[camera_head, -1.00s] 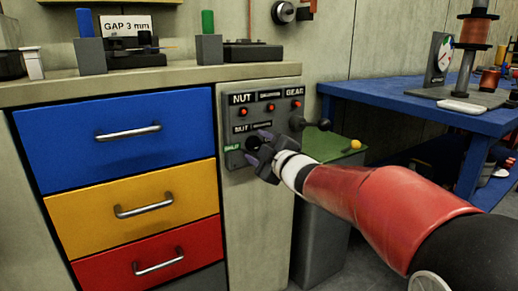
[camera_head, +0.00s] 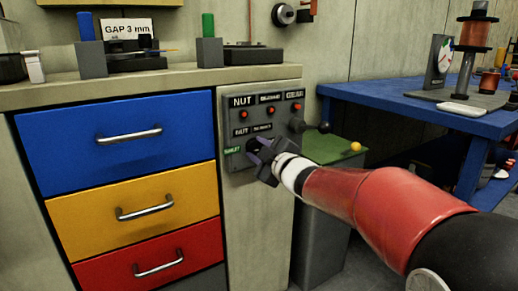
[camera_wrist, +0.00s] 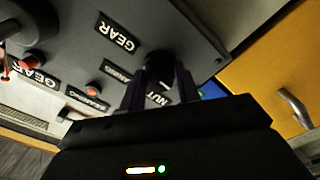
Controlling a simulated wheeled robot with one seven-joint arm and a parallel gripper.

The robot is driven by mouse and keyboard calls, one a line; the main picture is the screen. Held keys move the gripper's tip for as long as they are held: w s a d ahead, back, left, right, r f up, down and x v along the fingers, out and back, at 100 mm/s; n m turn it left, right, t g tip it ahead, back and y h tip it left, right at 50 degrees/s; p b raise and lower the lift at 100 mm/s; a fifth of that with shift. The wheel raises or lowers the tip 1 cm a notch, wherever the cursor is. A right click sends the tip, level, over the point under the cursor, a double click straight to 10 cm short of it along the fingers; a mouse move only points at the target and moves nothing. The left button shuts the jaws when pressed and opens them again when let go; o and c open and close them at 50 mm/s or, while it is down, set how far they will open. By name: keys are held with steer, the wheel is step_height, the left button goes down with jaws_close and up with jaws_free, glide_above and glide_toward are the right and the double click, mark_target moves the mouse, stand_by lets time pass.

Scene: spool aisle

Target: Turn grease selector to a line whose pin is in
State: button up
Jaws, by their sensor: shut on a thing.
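A grey panel (camera_head: 226,105) is fixed on the front of the cabinet, right of the drawers. The grease selector, a dark round knob (camera_wrist: 160,62), sits low on it with small labels around it. My gripper (camera_head: 259,148) is at the knob, its two fingers either side of it, shut on it; the fingers also show in the wrist view (camera_wrist: 160,84). They hide much of the knob and its pointer. Three red pins, left (camera_head: 243,112), middle (camera_head: 271,110) and right (camera_head: 296,107), sit in a row under the upper labels. The left label (camera_head: 242,101) reads NUT. How deep each pin sits is unclear.
A black ball-ended lever (camera_head: 322,126) sticks out at the panel's right. A green-topped grey bin (camera_head: 325,225) stands below it. Coloured drawers (camera_head: 90,147) are left, a blue table (camera_head: 415,104) right. My arm crosses the lower right.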

steer(key=m+p, duration=0.4)
steer(key=m, duration=0.1)
steer(key=shift+r+m, duration=0.15)
steer(key=shift+m, duration=0.25)
steer(key=m+p, duration=0.3)
steer(key=m, duration=0.2)
steer(key=shift+d+f, duration=0.1)
steer(key=shift+f, duration=0.1)
steer(key=o, duration=1)
steer(key=shift+r, duration=0.1)
steer(key=v, duration=0.7)
steer(key=shift+s+d, duration=0.25)
steer(key=shift+s, duration=0.05)
